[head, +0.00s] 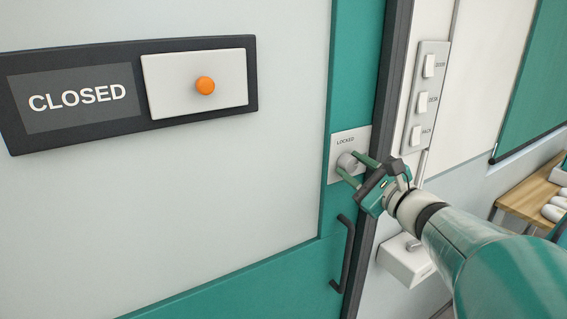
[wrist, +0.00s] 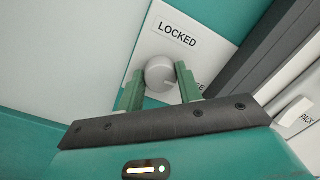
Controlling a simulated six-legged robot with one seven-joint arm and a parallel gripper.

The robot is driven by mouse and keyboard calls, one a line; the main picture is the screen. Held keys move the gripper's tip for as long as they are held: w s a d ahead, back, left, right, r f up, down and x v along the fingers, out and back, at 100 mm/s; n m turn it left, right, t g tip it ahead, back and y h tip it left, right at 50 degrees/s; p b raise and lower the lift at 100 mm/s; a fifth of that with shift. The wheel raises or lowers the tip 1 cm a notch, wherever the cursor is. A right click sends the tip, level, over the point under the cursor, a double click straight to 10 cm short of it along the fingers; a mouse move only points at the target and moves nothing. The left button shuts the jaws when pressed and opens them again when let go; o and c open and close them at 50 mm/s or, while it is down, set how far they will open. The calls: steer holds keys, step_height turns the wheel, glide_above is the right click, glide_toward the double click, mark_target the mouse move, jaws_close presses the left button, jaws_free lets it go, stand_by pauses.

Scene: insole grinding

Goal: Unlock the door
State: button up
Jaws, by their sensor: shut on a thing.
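The door (head: 200,190) is pale grey with a green frame. On its right side is a white lock plate (head: 342,142) labelled "LOCKED", which also shows in the wrist view (wrist: 206,62). A round grey lock knob (head: 347,162) sits on the plate below the label; in the wrist view the knob (wrist: 160,73) has a notch mark at its lower right. My gripper (head: 352,168) is at the knob, with its two green fingers on either side of it. In the wrist view the gripper (wrist: 161,90) is shut on the knob. The fingers hide the knob's lower sides.
A dark door handle (head: 343,253) is below the lock. A "CLOSED" sign (head: 78,98) with an orange knob (head: 205,86) is at the left. A switch panel (head: 425,97) is on the wall to the right, above a white box (head: 405,262). A wooden bench (head: 528,200) stands far right.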

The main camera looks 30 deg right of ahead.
steer(key=shift+m, duration=0.7)
steer(key=o, duration=1)
steer(key=s+f, duration=0.1)
steer(key=s, duration=1.2)
steer(key=shift+s+d, duration=0.15)
steer(key=shift+s, duration=0.25)
